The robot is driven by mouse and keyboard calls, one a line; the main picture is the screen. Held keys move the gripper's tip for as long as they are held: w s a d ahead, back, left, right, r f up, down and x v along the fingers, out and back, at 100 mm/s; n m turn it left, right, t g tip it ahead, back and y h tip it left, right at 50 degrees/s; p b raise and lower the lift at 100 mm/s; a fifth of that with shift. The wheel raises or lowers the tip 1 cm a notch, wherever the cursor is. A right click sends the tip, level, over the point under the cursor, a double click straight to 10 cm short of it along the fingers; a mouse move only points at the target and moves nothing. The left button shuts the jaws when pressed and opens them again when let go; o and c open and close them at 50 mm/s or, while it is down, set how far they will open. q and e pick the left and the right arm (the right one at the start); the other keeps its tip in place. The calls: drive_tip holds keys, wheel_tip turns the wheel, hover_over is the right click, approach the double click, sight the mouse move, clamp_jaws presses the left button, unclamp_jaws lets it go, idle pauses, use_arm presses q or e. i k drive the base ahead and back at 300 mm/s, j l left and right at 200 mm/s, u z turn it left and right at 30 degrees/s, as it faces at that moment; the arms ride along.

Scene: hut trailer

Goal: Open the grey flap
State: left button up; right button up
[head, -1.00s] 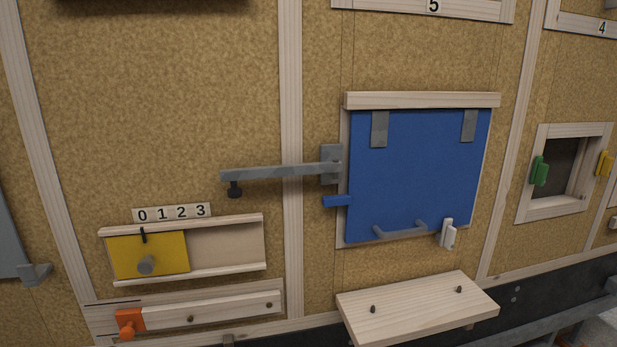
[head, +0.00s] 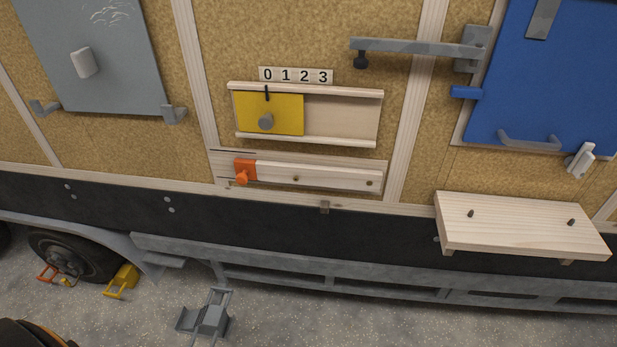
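The grey flap (head: 95,60) is a flat grey panel on the trailer wall at the upper left of the head view. It appears shut against the wall, and its top is cut off by the picture edge. A light grey knob or handle (head: 83,62) sits on its face. Grey hook-shaped brackets sit at its lower corners, one at the left (head: 45,107) and one at the right (head: 174,114). Neither of my grippers is in view.
Right of the flap are a yellow sliding panel (head: 283,113), an orange-ended wooden bar (head: 315,174), a blue flap (head: 540,80) and a protruding wooden shelf (head: 520,225). A grey metal arm (head: 415,46) juts out. Below are a wheel (head: 75,255) and gravel ground.

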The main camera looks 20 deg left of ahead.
sight(96, 56)
drive_tip(key=u, duration=1.75)
